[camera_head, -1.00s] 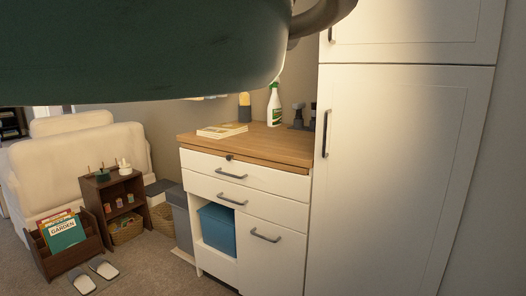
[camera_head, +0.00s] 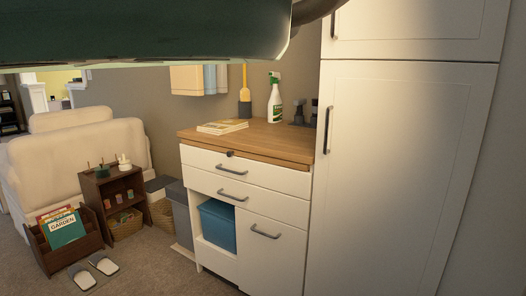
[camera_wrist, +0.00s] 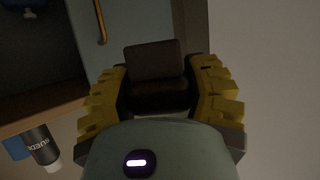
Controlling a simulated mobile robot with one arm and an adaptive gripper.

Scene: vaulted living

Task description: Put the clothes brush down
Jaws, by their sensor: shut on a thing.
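In the wrist view, my gripper (camera_wrist: 161,84) has its yellow ridged fingers on both sides of a dark brown, blocky thing (camera_wrist: 153,62), which I take to be the clothes brush. The gripper is shut on it. Its lower part is in deep shadow, and I cannot tell its bristles. It appears apart from any surface. Neither the gripper nor the brush shows in the head view, where a large dark green part of my arm fills the top.
A white cabinet has a wooden top (camera_head: 272,148) bearing books (camera_head: 222,127), a spray bottle (camera_head: 274,104) and dark items (camera_head: 300,114); its front middle is clear. A tall white cupboard (camera_head: 400,180) stands right. A dark labelled container (camera_wrist: 40,146) shows in the wrist view.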

